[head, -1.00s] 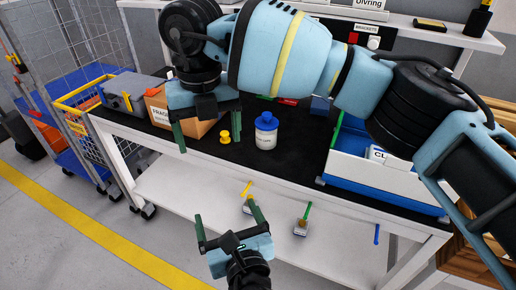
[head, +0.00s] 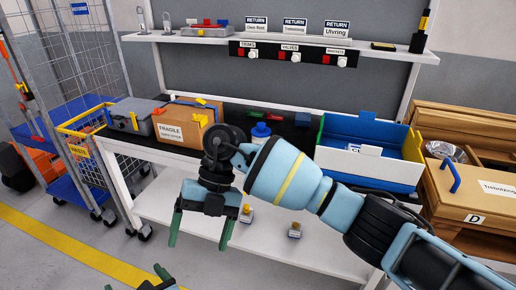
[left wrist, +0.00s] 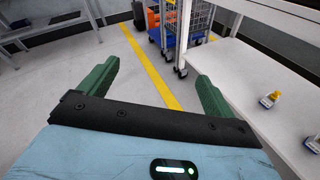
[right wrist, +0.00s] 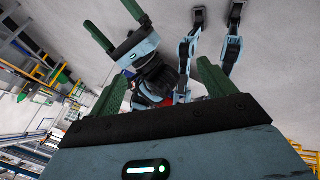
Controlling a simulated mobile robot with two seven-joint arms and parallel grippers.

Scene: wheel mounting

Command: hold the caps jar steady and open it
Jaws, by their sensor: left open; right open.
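The caps jar (head: 261,131), white with a blue lid, stands upright on the black worktop in the head view. My right arm hides its lower part. My right gripper (head: 198,244) is open and empty, hanging in front of the table, below and left of the jar. My left gripper (head: 136,278) is at the bottom edge of the head view, mostly cut off. Its fingers are apart and empty in the left wrist view (left wrist: 158,70), over the floor in front of the table. Neither gripper touches the jar.
A cardboard box (head: 184,131) and a grey toolbox (head: 133,115) stand left of the jar. A blue and white bin (head: 370,165) stands to its right, with wooden crates (head: 470,200) beyond. The white lower shelf (head: 270,222) carries small items. A wire cart (head: 60,80) is at left.

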